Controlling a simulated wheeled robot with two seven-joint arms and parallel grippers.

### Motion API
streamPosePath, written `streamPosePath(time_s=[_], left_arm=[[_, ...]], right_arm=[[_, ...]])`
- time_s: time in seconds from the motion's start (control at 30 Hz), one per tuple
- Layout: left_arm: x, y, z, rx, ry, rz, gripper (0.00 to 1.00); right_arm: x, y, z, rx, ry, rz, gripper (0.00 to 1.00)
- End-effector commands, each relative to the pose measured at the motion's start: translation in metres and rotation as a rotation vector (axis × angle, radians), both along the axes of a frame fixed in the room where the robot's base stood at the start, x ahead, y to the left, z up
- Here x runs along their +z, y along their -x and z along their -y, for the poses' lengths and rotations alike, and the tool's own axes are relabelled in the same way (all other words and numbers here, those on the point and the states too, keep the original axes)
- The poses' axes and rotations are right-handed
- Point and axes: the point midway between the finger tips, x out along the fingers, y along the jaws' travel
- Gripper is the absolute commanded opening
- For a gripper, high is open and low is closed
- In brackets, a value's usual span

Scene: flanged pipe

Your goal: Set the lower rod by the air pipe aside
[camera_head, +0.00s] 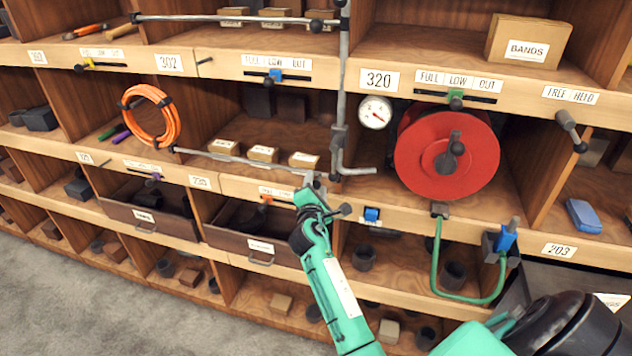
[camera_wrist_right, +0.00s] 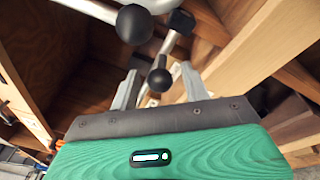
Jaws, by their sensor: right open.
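The lower rod (camera_head: 225,156) is a thin grey metal bar. It runs across the front of an open shelf bay and ends at the right near the foot of the grey vertical air pipe (camera_head: 344,75). My right gripper (camera_head: 311,186) is at the rod's right end, just left of the pipe's bent foot. In the right wrist view my right gripper (camera_wrist_right: 159,88) is open, with a dark ball knob (camera_wrist_right: 160,79) between its fingers. I cannot tell whether the fingers touch it. A larger black ball (camera_wrist_right: 135,24) is just beyond. My left gripper is out of view.
An upper rod (camera_head: 225,18) crosses the bay above. A red hose reel (camera_head: 447,152) and a pressure gauge (camera_head: 375,113) are right of the pipe. An orange coil (camera_head: 151,116) hangs at the left. Small boxes (camera_head: 263,154) stand behind the lower rod. Drawers (camera_head: 240,240) are below.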

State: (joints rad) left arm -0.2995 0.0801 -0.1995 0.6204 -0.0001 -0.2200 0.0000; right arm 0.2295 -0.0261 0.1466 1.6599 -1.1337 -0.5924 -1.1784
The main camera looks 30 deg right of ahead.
Motion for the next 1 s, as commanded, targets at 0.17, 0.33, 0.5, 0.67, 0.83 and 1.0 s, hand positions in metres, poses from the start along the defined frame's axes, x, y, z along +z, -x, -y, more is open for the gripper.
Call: streamPosePath(time_s=[0.17, 0.33, 0.5, 0.67, 0.83, 1.0], left_arm=[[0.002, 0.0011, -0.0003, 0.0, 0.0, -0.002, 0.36], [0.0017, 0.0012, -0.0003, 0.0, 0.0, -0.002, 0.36], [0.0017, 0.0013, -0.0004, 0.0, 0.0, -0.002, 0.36], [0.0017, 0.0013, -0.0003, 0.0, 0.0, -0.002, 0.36], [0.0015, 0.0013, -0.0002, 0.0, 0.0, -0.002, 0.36], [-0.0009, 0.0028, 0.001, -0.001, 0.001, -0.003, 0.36]], right_arm=[[-0.0004, -0.0061, 0.0049, 0.0, -0.001, -0.001, 0.47], [-0.0006, -0.0064, 0.0051, 0.001, -0.001, 0.0, 0.47], [-0.0006, -0.0063, 0.005, 0.001, -0.001, 0.0, 0.27], [-0.0006, -0.0062, 0.0049, 0.0, -0.002, 0.0, 0.0], [-0.0008, -0.0064, 0.0047, 0.0, -0.002, 0.0, 0.0], [-0.0008, -0.0097, 0.0018, 0.001, -0.002, 0.001, 0.0]])
